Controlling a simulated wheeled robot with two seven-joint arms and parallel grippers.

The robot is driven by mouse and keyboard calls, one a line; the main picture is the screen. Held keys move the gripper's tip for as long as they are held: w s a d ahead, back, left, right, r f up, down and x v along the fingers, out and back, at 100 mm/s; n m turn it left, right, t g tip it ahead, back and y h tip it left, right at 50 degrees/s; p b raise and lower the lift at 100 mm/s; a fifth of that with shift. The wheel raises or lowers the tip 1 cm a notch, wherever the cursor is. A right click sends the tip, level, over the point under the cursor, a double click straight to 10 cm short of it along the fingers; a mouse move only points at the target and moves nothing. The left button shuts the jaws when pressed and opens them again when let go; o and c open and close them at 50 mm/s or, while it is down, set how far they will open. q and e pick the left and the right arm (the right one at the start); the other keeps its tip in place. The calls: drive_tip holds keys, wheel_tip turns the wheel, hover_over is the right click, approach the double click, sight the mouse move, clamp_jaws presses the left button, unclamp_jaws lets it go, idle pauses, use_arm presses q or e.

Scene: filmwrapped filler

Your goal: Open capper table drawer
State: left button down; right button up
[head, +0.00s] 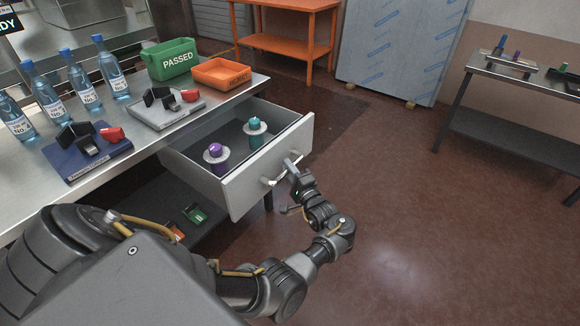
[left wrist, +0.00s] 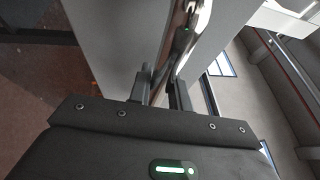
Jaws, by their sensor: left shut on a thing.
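The drawer (head: 262,178) of the steel capper table (head: 95,190) stands pulled out in the head view, with its inside showing. A purple-topped piece (head: 216,160) and a teal-topped piece (head: 255,130) stand upright inside it. My left gripper (head: 292,172) is at the metal handle (head: 268,182) on the drawer's front and is shut on it. In the left wrist view the handle (left wrist: 188,45) runs down between the two fingers (left wrist: 163,88), in front of the drawer's grey front panel (left wrist: 125,40). My right gripper is in neither view.
Several blue bottles (head: 112,75), a green PASSED bin (head: 172,60), an orange bin (head: 228,74) and two tool stands (head: 165,106) are on the tabletop. Small bins (head: 193,213) sit on the lower shelf. The red-brown floor (head: 420,220) right of the drawer is clear.

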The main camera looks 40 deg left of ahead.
use_arm(q)
drive_tip(key=shift+f, duration=0.1)
drive_tip(key=c, duration=1.3)
unclamp_jaws()
drive_tip(key=shift+d, duration=0.15)
drive_tip(key=v, duration=0.8)
drive_tip(key=shift+b, duration=0.3)
drive_tip(key=x, duration=0.7)
drive_tip(key=shift+a+p, duration=0.25)
drive_tip(key=shift+p, duration=0.05)
drive_tip(key=shift+w+a, duration=0.15)
drive_tip(key=shift+a, duration=0.1)
